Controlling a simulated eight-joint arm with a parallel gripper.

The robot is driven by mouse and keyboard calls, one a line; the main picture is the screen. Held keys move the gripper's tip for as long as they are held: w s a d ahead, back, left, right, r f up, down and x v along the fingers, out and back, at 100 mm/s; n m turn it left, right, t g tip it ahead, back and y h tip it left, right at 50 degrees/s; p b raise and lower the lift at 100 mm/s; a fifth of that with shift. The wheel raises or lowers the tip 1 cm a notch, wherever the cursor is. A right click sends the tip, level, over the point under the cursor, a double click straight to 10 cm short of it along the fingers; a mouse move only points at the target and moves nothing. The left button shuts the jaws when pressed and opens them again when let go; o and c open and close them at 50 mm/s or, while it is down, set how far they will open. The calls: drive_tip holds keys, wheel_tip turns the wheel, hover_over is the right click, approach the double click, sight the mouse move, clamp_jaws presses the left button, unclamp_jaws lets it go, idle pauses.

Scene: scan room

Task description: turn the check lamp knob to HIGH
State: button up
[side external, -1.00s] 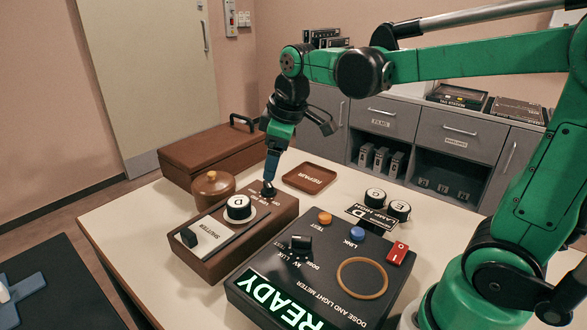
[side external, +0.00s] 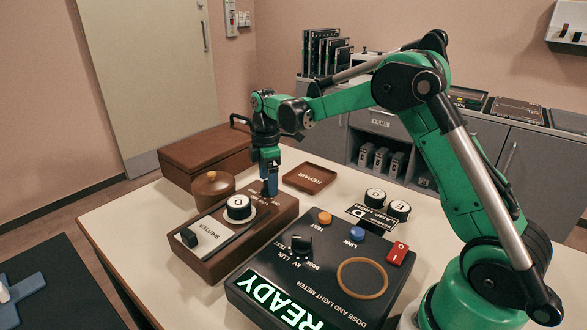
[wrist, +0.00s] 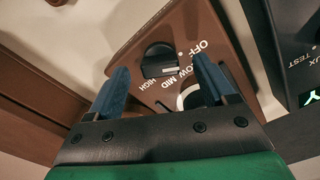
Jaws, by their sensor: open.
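The check lamp knob (wrist: 158,56) is a black round knob with a raised grip bar on the brown box (wrist: 135,45). OFF, LOW, MID and HIGH are printed around its right and lower side in the wrist view. I cannot tell which label it points to. My gripper (wrist: 158,66) is open, with one blue finger on each side of the knob in that view. In the side view my gripper (side external: 270,192) points down over the far end of the box, and its fingers largely hide the knob. Whether they touch it is unclear.
A white-topped black cylinder (side external: 239,204) and a shutter switch (side external: 189,237) are on the same box. The dose and light meter (side external: 318,290) reads READY. A lidded round pot (side external: 212,188), a repair tray (side external: 310,178) and a brown case (side external: 205,155) stand close by.

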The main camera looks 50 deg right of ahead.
drive_tip(key=shift+f, duration=0.3)
drive_tip(key=shift+c, duration=0.3)
clamp_jaws()
